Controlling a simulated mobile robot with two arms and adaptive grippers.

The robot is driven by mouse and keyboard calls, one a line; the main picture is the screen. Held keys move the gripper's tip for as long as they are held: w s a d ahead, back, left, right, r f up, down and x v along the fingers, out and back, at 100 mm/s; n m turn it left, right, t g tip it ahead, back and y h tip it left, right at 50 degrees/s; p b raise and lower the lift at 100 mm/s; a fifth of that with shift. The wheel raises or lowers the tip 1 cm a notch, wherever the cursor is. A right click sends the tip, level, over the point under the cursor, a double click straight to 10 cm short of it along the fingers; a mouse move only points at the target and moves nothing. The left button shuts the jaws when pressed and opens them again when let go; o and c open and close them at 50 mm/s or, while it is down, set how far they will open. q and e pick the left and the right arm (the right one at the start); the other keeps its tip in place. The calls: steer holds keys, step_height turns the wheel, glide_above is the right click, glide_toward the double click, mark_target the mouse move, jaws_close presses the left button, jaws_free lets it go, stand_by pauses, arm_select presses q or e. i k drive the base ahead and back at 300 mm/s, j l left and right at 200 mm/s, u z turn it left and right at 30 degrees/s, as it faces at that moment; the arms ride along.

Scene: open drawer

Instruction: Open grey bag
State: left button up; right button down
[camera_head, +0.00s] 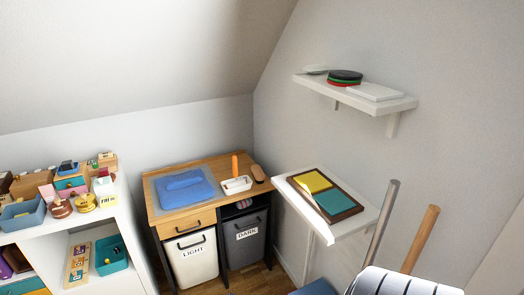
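The grey bag (246,252), labelled DARK, hangs upright in the right bay under a small wooden desk. It has a dark handle on its upper front and looks pushed in beneath the desk. A white bag (194,264), labelled LIGHT, sits beside it on the left, below a wooden drawer (186,222). Neither of my grippers shows in this view.
The wooden desktop (217,167) carries a folded blue cloth (184,189) and a white tray (237,185). A white side shelf (350,222) juts from the wall at right, near the bags. Two poles (383,222) stand at lower right. Shelves of toys are at left.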

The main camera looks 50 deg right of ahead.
mark_target(244, 234)
steer(key=z, duration=1.55)
steer(key=i+j+z, duration=0.35)
steer(key=j, duration=0.25)
steer(key=i+j+z, duration=0.3)
steer(key=j, duration=0.35)
